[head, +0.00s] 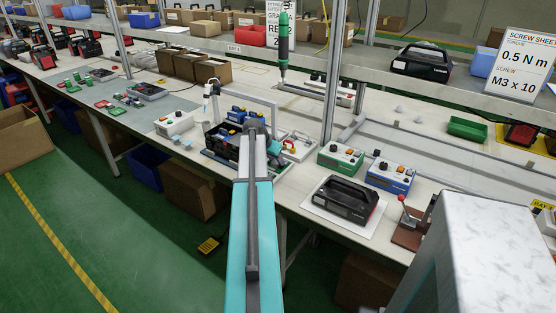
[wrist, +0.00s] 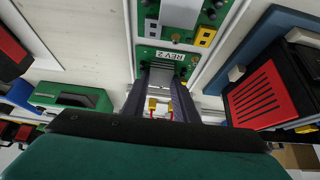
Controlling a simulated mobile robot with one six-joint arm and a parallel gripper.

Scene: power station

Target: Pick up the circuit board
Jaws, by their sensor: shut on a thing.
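In the wrist view the circuit board (wrist: 150,54) is green, with a white "REV 2" label, yellow connectors and a grey block on it. My gripper (wrist: 162,78) has its two dark fingers shut on the near end of the board. A pale rim runs along the board's right side. I cannot tell whether the board is clear of the surface below. In the head view my arm reaches over the bench and hides the fingertips and the board.
In the wrist view a black device with a red ribbed panel (wrist: 262,98) is at right and a green case (wrist: 70,98) at left. In the head view a green control box (head: 341,158), a blue one (head: 390,176) and a black device (head: 346,196) stand right of my arm. A screwdriver (head: 283,45) hangs behind.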

